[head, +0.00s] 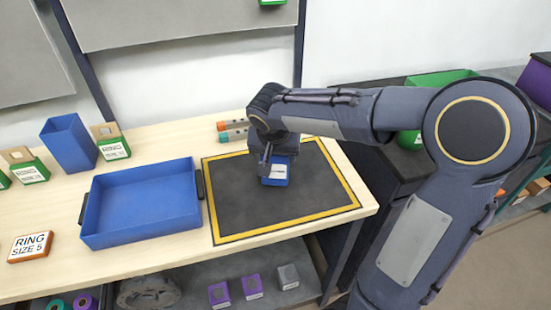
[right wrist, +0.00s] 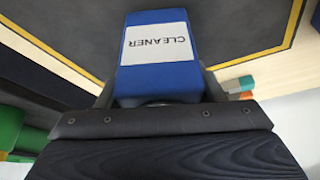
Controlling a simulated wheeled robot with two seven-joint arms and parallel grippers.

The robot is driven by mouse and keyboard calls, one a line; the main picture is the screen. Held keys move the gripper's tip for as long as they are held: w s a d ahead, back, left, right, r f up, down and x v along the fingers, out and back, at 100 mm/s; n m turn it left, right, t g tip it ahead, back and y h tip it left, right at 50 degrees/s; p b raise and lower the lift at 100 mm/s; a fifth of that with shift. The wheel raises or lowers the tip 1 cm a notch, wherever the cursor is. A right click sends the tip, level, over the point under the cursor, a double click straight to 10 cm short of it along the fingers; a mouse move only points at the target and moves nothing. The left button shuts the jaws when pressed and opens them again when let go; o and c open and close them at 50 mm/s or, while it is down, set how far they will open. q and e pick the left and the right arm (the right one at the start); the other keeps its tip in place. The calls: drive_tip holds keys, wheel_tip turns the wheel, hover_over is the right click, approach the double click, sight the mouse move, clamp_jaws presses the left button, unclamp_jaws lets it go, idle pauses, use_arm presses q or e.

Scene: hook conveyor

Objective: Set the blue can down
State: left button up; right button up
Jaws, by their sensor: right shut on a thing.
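The blue can (head: 279,177) has a white label and shows below my right gripper (head: 268,160), over the black mat (head: 235,208) with a yellow border. In the right wrist view the can (right wrist: 158,78) fills the middle, and its label reads CLEANER, upside down. My right gripper (right wrist: 160,100) is shut on the can. I cannot tell whether the can's base touches the mat. My left gripper is not in view.
A blue tray (head: 140,236) stands left of the mat, with a blue bin (head: 69,143) and green-and-tan boxes (head: 112,149) behind it. A RING SIZE 5 block (head: 30,246) lies at the left. Orange- and teal-ended items (head: 233,130) lie behind the mat. The mat's front is clear.

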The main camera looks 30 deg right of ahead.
drive_tip(key=shift+f, duration=0.6)
drive_tip(key=shift+f, duration=0.2)
drive_tip(key=o, duration=1.3)
